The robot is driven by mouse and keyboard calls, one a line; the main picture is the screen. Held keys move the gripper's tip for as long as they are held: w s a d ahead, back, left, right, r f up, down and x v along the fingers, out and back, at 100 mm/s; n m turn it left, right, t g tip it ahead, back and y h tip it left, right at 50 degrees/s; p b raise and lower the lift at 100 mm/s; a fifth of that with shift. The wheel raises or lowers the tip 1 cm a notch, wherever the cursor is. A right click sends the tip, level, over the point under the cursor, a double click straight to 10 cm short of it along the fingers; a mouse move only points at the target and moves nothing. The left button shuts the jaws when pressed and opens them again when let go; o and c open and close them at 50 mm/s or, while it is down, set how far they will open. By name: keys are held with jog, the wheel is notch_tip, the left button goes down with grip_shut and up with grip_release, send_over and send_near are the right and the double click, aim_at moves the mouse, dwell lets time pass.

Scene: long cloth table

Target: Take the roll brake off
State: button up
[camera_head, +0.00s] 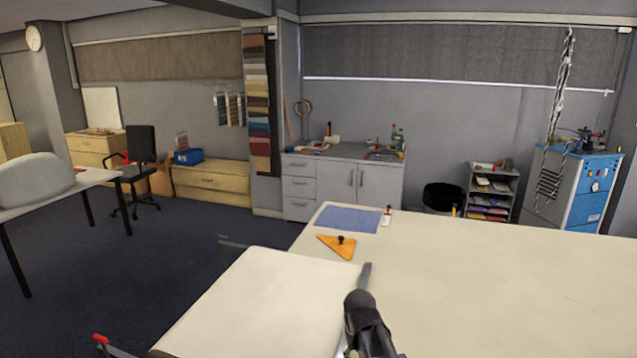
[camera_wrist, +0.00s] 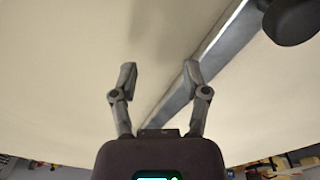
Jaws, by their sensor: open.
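A red-ended dark lever (camera_head: 103,341) shows at the lower left of the head view, beside the table's near left corner. It may be the roll brake, but its lower part is cut off and I cannot tell its setting. In the wrist view my gripper (camera_wrist: 158,76) is open and empty, with its two fingers apart over the pale cloth. In the head view my dark arm is at the bottom centre, well right of the lever, and the fingers cannot be made out. The lever cannot be identified in the wrist view.
A grey metal strip (camera_wrist: 205,68) crosses the pale table (camera_head: 480,285). A dark rounded part (camera_wrist: 291,20) is close by at the upper right. An orange triangle (camera_head: 336,246) with a black knob and a blue sheet (camera_head: 348,219) lie at the far left. The table's right side is clear.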

jog(key=shift+m, duration=0.7)
jog(key=s+d, duration=0.2)
jog(key=s+d+f+b, duration=0.1)
jog(key=s+d, duration=0.1)
jog(key=s, duration=0.1)
jog(key=s+d, duration=0.2)
jog(key=s, duration=0.1)
jog(key=shift+f+b, duration=0.3)
jog(key=shift+b, duration=0.05)
jog(key=shift+s+d+f, duration=0.1)
jog(key=shift+s, duration=0.35)
jog(key=shift+a, duration=0.25)
